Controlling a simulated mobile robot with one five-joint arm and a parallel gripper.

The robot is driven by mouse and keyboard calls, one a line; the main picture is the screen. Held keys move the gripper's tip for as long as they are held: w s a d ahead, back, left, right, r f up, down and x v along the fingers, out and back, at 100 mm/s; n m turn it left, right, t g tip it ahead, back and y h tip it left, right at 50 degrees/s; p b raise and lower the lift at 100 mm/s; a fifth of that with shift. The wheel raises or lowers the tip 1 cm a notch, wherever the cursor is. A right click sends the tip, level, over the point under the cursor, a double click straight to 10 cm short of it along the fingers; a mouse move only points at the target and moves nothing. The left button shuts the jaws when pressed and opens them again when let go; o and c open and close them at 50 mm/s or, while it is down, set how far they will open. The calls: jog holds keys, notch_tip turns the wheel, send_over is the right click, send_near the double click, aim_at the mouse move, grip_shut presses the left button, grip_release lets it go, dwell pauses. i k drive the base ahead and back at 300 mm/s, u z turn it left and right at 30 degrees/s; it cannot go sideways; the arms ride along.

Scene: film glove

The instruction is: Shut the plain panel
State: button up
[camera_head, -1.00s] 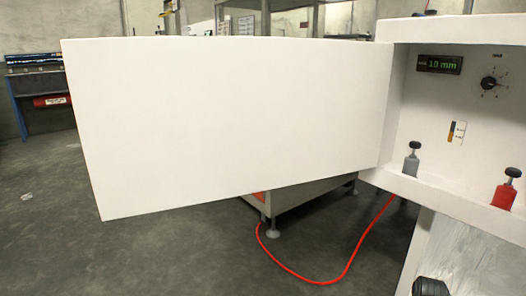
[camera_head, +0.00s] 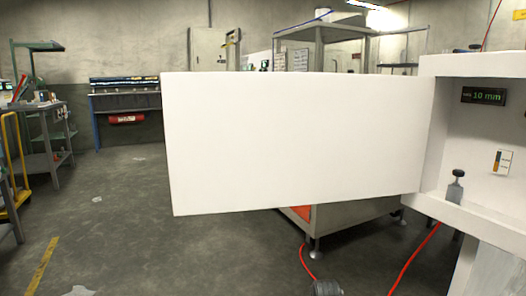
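The plain white panel (camera_head: 295,142) stands wide open in the middle of the head view. Its right edge meets the left side of a white cabinet (camera_head: 438,130), and its free edge is at the left. The right part of the cabinet is cut off by the picture edge.
A grey metal bench (camera_head: 350,215) stands behind the panel. A red hose (camera_head: 415,258) runs over the floor below the cabinet. A workbench (camera_head: 45,115) and a yellow cart (camera_head: 12,190) stand at the left. The floor (camera_head: 130,235) in front at left is clear.

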aim_at(235, 141)
jog(key=u, duration=1.95)
jog(key=i, duration=3.7)
jog(key=z, duration=4.5)
jog(key=i, duration=1)
jog(key=z, duration=0.15)
